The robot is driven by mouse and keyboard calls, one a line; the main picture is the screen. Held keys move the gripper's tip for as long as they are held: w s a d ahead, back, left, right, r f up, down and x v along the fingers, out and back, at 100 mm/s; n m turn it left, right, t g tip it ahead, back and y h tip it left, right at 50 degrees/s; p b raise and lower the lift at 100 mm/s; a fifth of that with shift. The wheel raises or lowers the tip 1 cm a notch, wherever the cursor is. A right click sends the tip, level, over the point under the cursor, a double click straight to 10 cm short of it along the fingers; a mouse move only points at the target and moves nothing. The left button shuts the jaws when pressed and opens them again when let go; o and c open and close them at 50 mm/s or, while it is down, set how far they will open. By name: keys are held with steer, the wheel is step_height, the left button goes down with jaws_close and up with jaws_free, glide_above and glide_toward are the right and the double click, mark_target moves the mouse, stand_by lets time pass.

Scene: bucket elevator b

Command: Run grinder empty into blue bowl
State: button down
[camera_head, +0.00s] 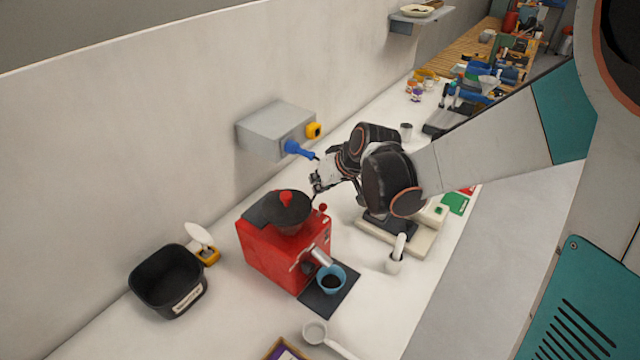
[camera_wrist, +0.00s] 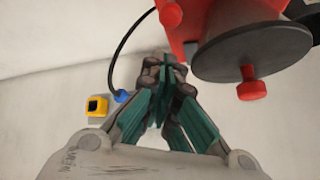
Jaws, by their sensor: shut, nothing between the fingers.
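The red grinder (camera_head: 262,252) stands on the white counter with a dark round lid and a red knob on top. Its body (camera_wrist: 195,20) and lid (camera_wrist: 250,52) also show in the wrist view. The blue bowl (camera_head: 332,276) sits under the grinder's spout on a dark mat, with dark contents or a dark inside. My gripper (camera_head: 316,182) is shut and empty, above and behind the grinder, near the wall box; it also shows in the wrist view (camera_wrist: 168,68). A red knob (camera_wrist: 169,14) on the grinder's side is near the fingertips, apart from them.
A grey wall box (camera_head: 272,130) carries a blue plug (camera_head: 298,149) and a yellow knob (camera_head: 314,130). A black bin (camera_head: 168,282) stands left of the grinder. A white scoop (camera_head: 316,332) lies in front.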

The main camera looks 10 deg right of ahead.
step_height(320, 180, up, 8)
steer(key=s+d+p, duration=0.2)
steer(key=s, duration=0.1)
steer(key=shift+d+r, duration=0.25)
steer(key=shift+d, duration=0.15)
stand_by(0.3)
